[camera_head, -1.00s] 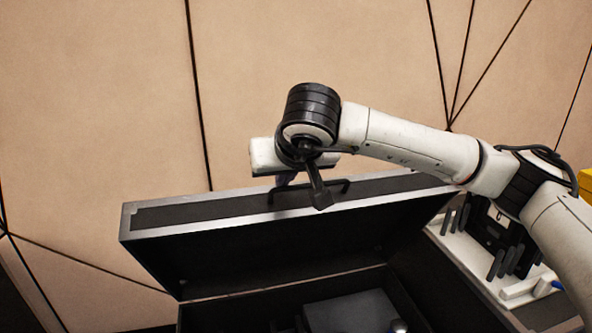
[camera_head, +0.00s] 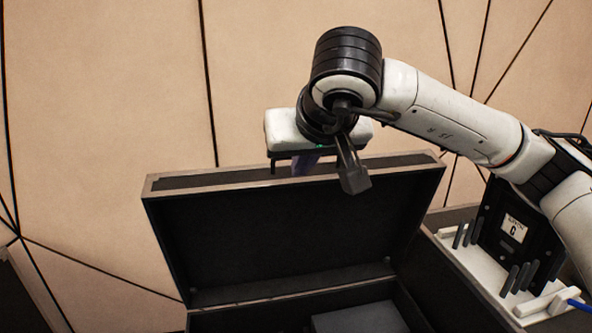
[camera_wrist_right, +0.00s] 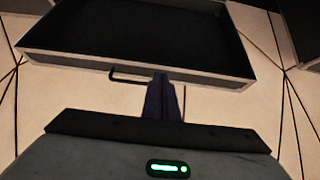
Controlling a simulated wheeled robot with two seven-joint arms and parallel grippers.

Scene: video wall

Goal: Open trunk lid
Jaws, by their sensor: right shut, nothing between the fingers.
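The black trunk lid (camera_head: 300,225) with a lighter metal edge stands raised, its dark inner side facing the head camera. The trunk body (camera_head: 255,318) shows below it at the picture's bottom edge. No object shows between the fingers. Whether the fingertips touch the rim I cannot tell. My left gripper is out of view.
A dark box (camera_head: 358,315) lies inside the trunk. To the right, a white tray (camera_head: 480,275) holds a black device (camera_head: 510,228) and several dark pegs. A panelled beige wall (camera_head: 100,120) is behind. Open space lies left of the lid.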

